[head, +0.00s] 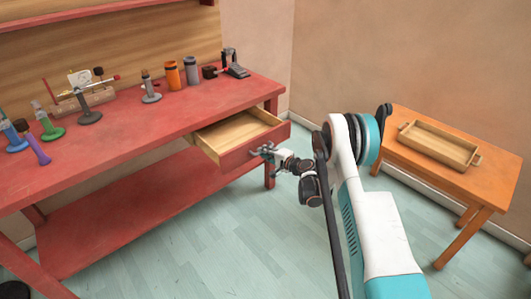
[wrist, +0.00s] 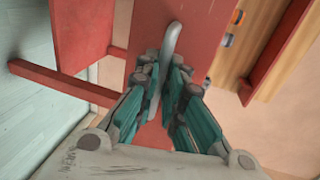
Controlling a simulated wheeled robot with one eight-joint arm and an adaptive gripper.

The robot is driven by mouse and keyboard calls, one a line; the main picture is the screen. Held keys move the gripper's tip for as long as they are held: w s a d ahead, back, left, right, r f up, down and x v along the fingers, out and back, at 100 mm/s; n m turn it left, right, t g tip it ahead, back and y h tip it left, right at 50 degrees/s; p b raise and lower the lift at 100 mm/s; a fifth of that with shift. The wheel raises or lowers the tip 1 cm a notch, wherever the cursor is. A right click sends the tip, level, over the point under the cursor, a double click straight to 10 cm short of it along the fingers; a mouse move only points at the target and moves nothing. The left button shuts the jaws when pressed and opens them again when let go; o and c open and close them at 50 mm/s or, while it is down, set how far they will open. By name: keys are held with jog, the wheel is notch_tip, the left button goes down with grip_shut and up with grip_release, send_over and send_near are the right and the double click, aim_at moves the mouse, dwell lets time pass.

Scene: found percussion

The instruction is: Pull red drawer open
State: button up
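The red drawer (head: 232,158) is pulled out from the right part of the red workbench, and its bare wooden inside shows empty in the head view. Its red front also shows in the wrist view (wrist: 200,28). A curved grey metal handle (wrist: 172,42) is on that front. My gripper (head: 266,151) is at the handle. In the wrist view its fingertips (wrist: 168,72) come together on both sides of the handle, shut on it. The lower part of the handle is partly hidden between the fingers.
The red workbench top (head: 120,145) bears several bottles, stands and small tools towards its back. An orange side table (head: 490,185) with a wooden tray (head: 440,158) stands at the right, beyond my arm. The floor in front of the bench is clear.

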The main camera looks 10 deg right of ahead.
jog(key=o, duration=0.4)
jog(key=shift+o, duration=0.2)
jog(key=v, duration=1.2)
